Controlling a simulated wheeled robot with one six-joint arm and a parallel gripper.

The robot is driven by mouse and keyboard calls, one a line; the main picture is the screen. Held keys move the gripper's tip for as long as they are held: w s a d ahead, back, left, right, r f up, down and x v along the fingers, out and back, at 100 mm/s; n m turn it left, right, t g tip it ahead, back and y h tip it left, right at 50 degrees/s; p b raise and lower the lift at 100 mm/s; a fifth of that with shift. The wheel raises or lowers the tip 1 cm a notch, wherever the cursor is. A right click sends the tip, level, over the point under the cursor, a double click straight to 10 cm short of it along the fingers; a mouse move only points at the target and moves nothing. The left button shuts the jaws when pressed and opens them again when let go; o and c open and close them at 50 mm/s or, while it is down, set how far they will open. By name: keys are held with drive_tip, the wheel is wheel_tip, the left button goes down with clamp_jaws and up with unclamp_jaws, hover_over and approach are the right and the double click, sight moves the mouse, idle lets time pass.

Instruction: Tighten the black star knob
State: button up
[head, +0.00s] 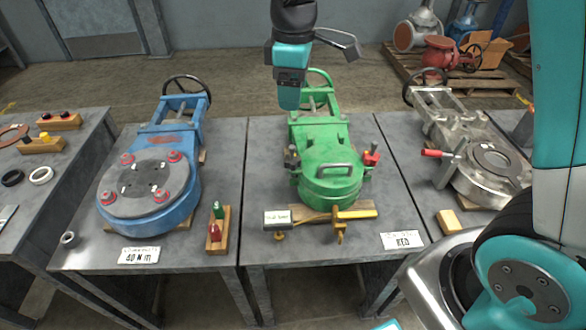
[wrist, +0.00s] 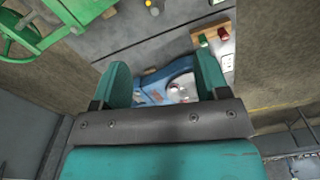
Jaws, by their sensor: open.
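A green valve body (head: 330,165) with a round lid and a bar handle sits on the middle table. On the left of its lid is a small dark knob-like fitting (head: 291,156), too small to tell whether it is star-shaped. A red knob (head: 371,157) is on the lid's right side. My gripper (head: 289,100) hangs above the back of the green valve, apart from it. In the wrist view my gripper (wrist: 163,83) is open and empty, its two teal fingers spread. The blue valve (wrist: 180,88) shows beyond, between them.
A blue valve (head: 150,205) stands left and a silver valve (head: 495,185) right. A wooden block with red and green bottles (head: 218,230), a yellow-handled tool (head: 352,214) and label cards (head: 402,240) lie near the front edges. Gaps separate the tables.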

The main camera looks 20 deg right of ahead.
sight(293, 151)
drive_tip(key=f, duration=0.6)
drive_tip(key=f+b, duration=0.1)
drive_tip(key=f, duration=0.5)
drive_tip(key=f+b, duration=0.1)
drive_tip(key=f, duration=0.5)
drive_tip(key=shift+w+d, duration=0.1)
drive_tip(key=shift+w, duration=0.25)
drive_tip(key=c, duration=0.9)
